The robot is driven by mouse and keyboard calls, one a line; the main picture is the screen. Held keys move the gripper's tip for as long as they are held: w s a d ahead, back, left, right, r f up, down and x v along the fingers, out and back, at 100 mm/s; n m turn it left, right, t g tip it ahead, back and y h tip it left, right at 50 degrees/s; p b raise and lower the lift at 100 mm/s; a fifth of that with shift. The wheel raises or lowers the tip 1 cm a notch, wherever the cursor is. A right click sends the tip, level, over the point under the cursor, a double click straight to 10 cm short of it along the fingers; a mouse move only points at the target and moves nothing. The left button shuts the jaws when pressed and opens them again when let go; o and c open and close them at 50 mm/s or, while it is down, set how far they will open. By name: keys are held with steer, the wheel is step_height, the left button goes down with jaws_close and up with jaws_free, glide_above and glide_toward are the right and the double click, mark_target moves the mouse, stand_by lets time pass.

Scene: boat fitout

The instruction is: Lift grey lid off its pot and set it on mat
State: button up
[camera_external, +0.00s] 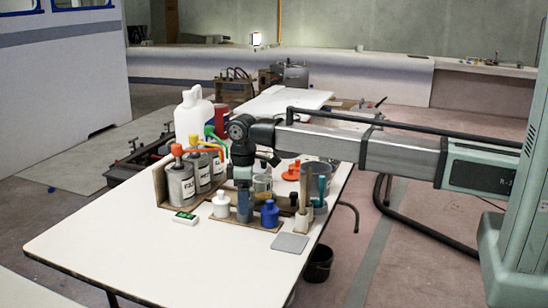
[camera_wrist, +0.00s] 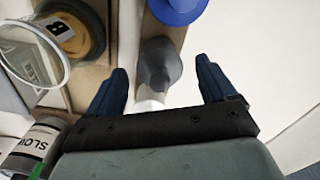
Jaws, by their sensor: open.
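The grey lid (camera_wrist: 158,70) with its knob shows in the wrist view, between and just ahead of my gripper's fingertips (camera_wrist: 161,66). My gripper is open, one finger on each side of the lid, and I see no grip on it. The pot under the lid is hidden. In the external view my gripper (camera_external: 243,207) points down between the white-lidded pot (camera_external: 221,205) and the blue-lidded pot (camera_external: 270,214), and it hides the grey lid. The grey square mat (camera_external: 290,243) lies flat and bare near the table's right edge.
The blue lid (camera_wrist: 178,8) is close beside the grey one. A labelled amber jar (camera_wrist: 78,32) and a glass beaker (camera_wrist: 30,52) stand to the left. Cans with coloured spouts (camera_external: 181,184) stand behind. The white table (camera_external: 130,240) is clear at front left.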

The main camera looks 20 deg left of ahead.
steer(key=shift+c, duration=0.2)
steer(key=c, duration=1.1)
steer(key=shift+r, duration=6.4)
steer(key=shift+r, duration=0.1)
